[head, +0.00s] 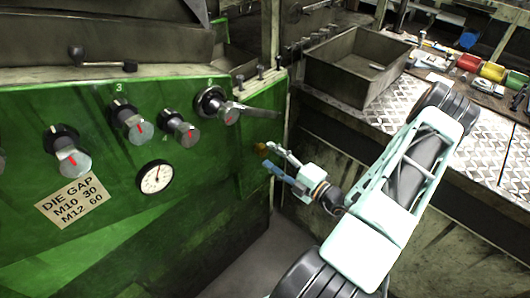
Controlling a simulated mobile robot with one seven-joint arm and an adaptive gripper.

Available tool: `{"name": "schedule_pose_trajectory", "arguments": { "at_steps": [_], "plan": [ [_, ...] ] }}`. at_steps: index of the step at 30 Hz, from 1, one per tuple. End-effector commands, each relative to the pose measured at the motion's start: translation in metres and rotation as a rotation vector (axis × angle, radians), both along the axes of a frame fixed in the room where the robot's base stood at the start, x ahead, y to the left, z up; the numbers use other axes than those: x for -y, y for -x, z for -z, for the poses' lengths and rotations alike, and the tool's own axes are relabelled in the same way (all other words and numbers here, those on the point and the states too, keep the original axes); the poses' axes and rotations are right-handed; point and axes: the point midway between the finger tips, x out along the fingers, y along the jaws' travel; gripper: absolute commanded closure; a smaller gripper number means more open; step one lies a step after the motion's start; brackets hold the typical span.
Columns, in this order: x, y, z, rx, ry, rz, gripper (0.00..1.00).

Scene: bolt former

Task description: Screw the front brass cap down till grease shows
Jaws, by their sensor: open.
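A small brass-coloured cap (260,147) shows on the green machine's front near its right corner, low and to the right of the lever. My gripper (267,157) is at the cap from the right. Its two fingers are apart, the upper one overlapping the cap's edge in the picture and the lower one below it. I cannot tell whether either finger touches the cap. No grease can be made out at this size, and part of the cap may be hidden by the upper finger.
The green panel carries several knobs (131,120), a round gauge (155,176), a die gap label (71,203) and a lever (250,109) just above my gripper. A grey open bin (346,86) stands on the bench (430,143) behind my arm. Dark floor lies below.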

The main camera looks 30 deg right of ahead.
Motion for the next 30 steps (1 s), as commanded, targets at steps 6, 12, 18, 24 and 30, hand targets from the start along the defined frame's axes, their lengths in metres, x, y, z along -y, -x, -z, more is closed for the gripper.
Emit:
{"name": "schedule_pose_trajectory", "arguments": {
  "at_steps": [6, 12, 18, 24, 30],
  "plan": [
    [0.017, 0.045, 0.0, -0.002, 0.0, 0.004, 0.53],
    [0.026, 0.071, 0.0, -0.002, 0.0, 0.002, 0.53],
    [0.028, 0.079, 0.0, 0.0, -0.001, 0.0, 0.53],
    [0.028, 0.079, 0.0, 0.0, -0.001, 0.0, 0.53],
    [0.035, 0.082, 0.0, 0.033, 0.072, 0.0, 0.53]
  ]
}}
